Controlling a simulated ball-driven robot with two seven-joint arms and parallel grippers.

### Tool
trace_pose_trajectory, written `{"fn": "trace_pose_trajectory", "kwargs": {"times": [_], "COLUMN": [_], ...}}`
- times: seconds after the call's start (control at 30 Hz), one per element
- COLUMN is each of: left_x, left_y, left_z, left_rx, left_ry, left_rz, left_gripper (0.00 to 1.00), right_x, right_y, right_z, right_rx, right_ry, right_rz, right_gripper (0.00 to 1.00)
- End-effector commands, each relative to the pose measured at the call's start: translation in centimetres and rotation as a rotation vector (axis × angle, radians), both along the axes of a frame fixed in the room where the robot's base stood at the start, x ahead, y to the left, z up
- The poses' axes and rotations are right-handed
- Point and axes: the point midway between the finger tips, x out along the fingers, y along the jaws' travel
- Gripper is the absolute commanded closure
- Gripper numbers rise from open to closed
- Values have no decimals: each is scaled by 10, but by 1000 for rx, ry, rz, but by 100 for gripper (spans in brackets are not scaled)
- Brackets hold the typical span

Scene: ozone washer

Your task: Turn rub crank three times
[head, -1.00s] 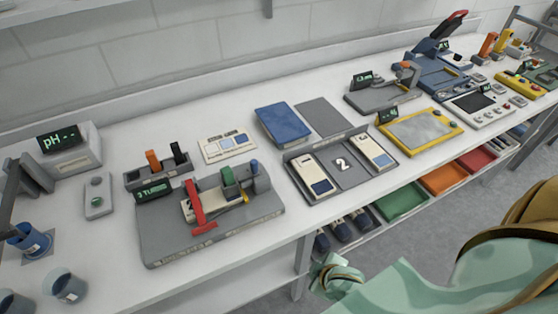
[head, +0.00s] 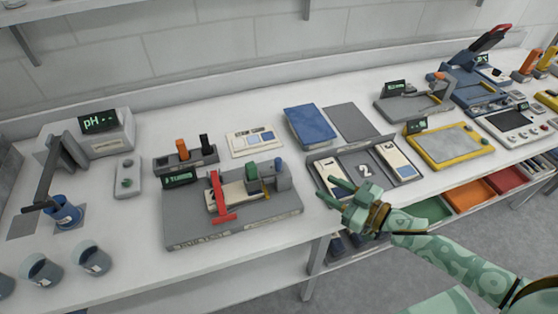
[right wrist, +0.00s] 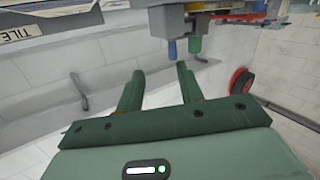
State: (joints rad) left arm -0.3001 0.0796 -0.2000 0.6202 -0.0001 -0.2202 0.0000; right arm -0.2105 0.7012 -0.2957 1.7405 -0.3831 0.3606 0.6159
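The rub device is a grey base (head: 235,227) with a red T-shaped bar (head: 217,192), a green block (head: 252,177) and a grey post with a blue knob (head: 280,163) at its right end. I cannot tell which part is the crank handle. A sign reading 3 TURNS (head: 178,179) stands at its back left. My right gripper (head: 333,190) is open and empty, right of the base and apart from it, over the front of the "2" tray. In the right wrist view, the blue knob (right wrist: 172,48) and green block (right wrist: 194,46) show beyond the open fingers (right wrist: 158,80). My left gripper is out of view.
The "2" tray (head: 347,205) with two cards stands right of the device. A blue pad (head: 310,127) and a card panel (head: 255,143) lie behind. Grey-blue cups (head: 92,259) stand at the front left. Bare bench lies in front of the device.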

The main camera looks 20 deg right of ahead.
Motion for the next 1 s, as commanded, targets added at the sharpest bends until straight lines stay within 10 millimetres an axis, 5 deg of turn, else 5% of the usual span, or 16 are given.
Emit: {"fn": "trace_pose_trajectory", "kwargs": {"times": [0.17, 0.37, 1.0], "left_x": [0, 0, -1], "left_y": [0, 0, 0], "left_z": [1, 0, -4], "left_rx": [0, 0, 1], "left_ry": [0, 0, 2], "left_rz": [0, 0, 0], "left_gripper": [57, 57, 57], "right_x": [-5, 5, 103], "right_y": [-11, -1, 96], "right_z": [15, 19, 18], "right_rx": [121, 148, 149], "right_ry": [13, 15, 16], "right_rz": [155, 183, 182], "right_gripper": [63, 63, 63]}}
